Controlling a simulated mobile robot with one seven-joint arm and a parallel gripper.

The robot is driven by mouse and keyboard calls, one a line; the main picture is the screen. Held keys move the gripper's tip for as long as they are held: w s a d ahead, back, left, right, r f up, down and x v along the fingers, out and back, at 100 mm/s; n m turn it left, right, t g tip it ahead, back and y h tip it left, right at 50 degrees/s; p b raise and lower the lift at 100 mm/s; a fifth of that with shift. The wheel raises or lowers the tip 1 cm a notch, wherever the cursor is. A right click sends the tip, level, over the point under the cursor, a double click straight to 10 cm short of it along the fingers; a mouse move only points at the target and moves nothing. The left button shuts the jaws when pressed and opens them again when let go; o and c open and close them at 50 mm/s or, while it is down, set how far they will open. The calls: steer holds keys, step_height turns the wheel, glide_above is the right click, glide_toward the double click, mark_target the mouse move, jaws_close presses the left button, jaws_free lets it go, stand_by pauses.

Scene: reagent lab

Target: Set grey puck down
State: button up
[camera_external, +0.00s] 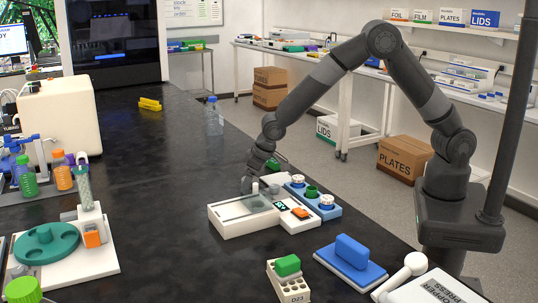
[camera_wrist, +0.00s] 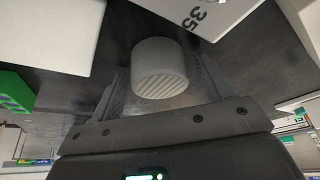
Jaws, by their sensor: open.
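The grey puck (camera_wrist: 160,68), a short cylinder with a ribbed end face, is between the two fingers of my gripper (camera_wrist: 160,88) in the wrist view. Dark gaps show on both sides of it, and the fingers are open. In the external view my gripper (camera_external: 254,182) points down at the back of a white bench device (camera_external: 240,228) with a grey plate, a small display and an orange button. A small pale piece shows by the fingertips there; I cannot tell if it is the puck. What the puck rests on is not clear.
A blue tray (camera_external: 330,212) with round white and green pieces stands right behind the device. A blue block on a base (camera_external: 352,260) and a small rack (camera_external: 288,284) with a green piece are in front.

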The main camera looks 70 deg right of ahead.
steer(key=v, duration=1.3)
steer(key=s+d+r, duration=1)
steer(key=s+r, duration=0.2)
steer(key=s, duration=0.1)
steer(key=s+d+r, duration=0.1)
steer(key=s+d, duration=0.2)
steer(key=s, duration=0.7)
steer(key=s+d+r+t, duration=0.1)
steer(key=s+d, duration=0.2)
steer(key=s, duration=0.8)
steer(key=shift+s+d+r, duration=0.15)
steer(key=shift+s+r, duration=0.1)
steer(key=shift+r, duration=0.05)
